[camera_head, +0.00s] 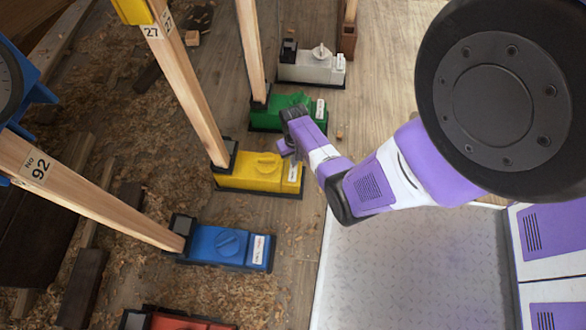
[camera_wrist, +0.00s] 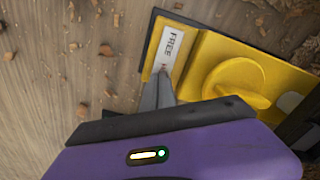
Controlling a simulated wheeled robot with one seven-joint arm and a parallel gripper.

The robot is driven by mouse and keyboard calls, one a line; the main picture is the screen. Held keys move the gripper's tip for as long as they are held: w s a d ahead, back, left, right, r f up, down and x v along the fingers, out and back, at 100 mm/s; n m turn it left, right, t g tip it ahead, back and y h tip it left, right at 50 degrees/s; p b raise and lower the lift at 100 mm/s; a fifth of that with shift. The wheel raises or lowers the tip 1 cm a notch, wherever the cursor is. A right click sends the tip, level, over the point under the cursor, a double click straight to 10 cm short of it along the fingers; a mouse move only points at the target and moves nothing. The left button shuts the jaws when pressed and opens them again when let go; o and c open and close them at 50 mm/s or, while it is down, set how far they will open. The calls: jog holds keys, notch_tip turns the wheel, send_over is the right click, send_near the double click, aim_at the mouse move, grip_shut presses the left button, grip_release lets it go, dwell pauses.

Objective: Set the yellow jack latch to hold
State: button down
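The yellow jack (camera_head: 245,183) stands on the floor in the head view, between the green and blue jacks. A wooden prop rises from its left end. In the wrist view the yellow jack (camera_wrist: 212,48) shows a round yellow knob with a raised bar (camera_wrist: 238,82) and a white label (camera_wrist: 171,48) reading FREE. My gripper (camera_head: 287,150) is at the jack's right end in the head view. In the wrist view its slim grey fingers (camera_wrist: 161,78) are together, with their tips over the lower end of the label. I cannot tell whether they touch it. They hold nothing visible.
The green jack (camera_head: 284,104) and white jack (camera_head: 310,66) stand behind, the blue jack (camera_head: 222,244) and red jack (camera_head: 180,322) in front. Slanted wooden props (camera_head: 187,85) rise on the left. Wood chips litter the floor. A grey metal plate (camera_head: 410,265) lies at right.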

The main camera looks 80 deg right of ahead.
jog(key=shift+f, duration=0.4)
notch_tip(320, 180, up, 7)
jog(key=p, duration=0.7)
jog(key=shift+r, duration=0.15)
dwell(0.7)
